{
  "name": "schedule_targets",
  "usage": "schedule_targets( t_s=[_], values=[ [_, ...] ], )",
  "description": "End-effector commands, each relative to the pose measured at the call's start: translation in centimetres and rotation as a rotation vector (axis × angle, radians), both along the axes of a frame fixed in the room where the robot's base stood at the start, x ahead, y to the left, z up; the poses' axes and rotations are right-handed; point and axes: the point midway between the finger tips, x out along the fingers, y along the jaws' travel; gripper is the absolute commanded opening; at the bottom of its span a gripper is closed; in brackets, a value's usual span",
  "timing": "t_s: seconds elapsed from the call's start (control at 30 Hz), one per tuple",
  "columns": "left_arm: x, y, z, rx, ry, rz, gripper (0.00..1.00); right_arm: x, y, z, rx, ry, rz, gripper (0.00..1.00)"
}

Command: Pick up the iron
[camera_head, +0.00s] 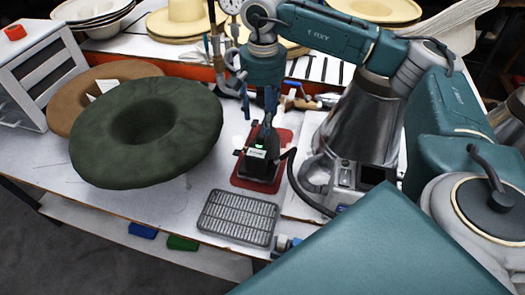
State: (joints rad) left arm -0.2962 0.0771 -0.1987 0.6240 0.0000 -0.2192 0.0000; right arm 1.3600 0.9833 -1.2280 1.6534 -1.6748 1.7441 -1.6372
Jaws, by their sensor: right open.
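The iron (257,163) is a small dark body with a pale label and a small green light. It sits on a red pad (279,162) near the middle of the white table. My right gripper (267,118) reaches down from above, with its dark fingers at the upper part of the iron. It is open; the fingers overlap the iron in the picture, and I cannot tell if they touch it. My left gripper is out of view.
A grey metal grid rest (238,217) lies in front of the iron. A large green felt hat (190,150) lies to the left, over a brown hat (70,98). A metal vessel (360,125) and a dark hose stand close on the right. Pale hats (185,18) fill the back.

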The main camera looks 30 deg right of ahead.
Motion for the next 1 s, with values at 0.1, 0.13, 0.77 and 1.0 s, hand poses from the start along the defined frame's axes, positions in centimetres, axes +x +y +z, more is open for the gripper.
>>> schedule_targets(
  t_s=[0.1,0.13,0.77,1.0],
  values=[
    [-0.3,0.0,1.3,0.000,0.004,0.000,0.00,-0.7,-0.3,-1.5,-0.002,0.005,-0.002,0.54],
    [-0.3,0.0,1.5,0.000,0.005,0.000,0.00,-0.8,-0.4,-2.0,-0.002,0.006,-0.002,0.54],
    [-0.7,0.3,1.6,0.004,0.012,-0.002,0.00,-0.6,-0.2,-4.4,-0.001,0.001,-0.001,0.14],
    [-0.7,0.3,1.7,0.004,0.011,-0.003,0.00,-0.4,-0.2,-3.9,0.002,-0.007,-0.002,0.00]
  ],
)
